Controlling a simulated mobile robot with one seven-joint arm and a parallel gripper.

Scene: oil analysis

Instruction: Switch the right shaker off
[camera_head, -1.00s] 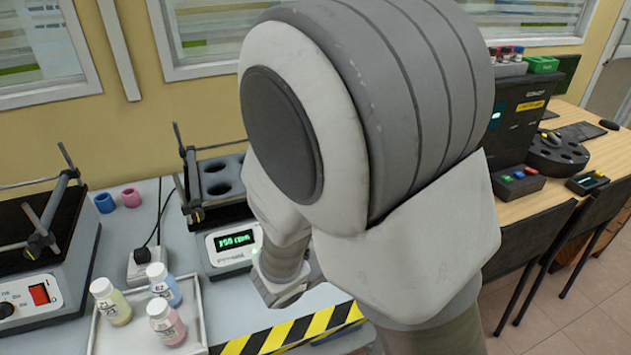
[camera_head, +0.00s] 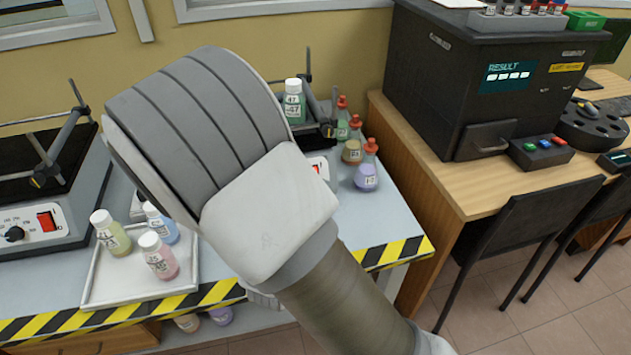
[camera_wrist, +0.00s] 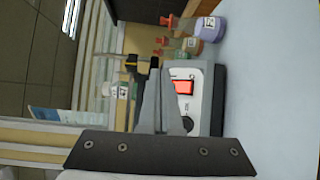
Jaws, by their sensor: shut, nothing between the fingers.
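The right shaker's front panel (camera_head: 315,167) shows only in part behind my arm in the head view. Its red switch (camera_head: 317,165) is just visible. A green bottle marked 47 (camera_head: 294,102) stands on its platform, between clamp rods. In the wrist view, turned on its side, the light panel shows a bright red rocker switch (camera_wrist: 183,87) and a dark knob (camera_wrist: 187,123). My gripper (camera_wrist: 155,66) is shut and empty, its fingers in front of the shaker and beside the switch in the picture. I cannot tell whether they touch. My arm hides the gripper in the head view.
Several red-capped flasks (camera_head: 366,172) stand right of the shaker. A white tray (camera_head: 110,285) with three bottles lies left of my arm. The left shaker (camera_head: 60,225) is at far left. A black analyser (camera_head: 480,90) stands on the wooden desk.

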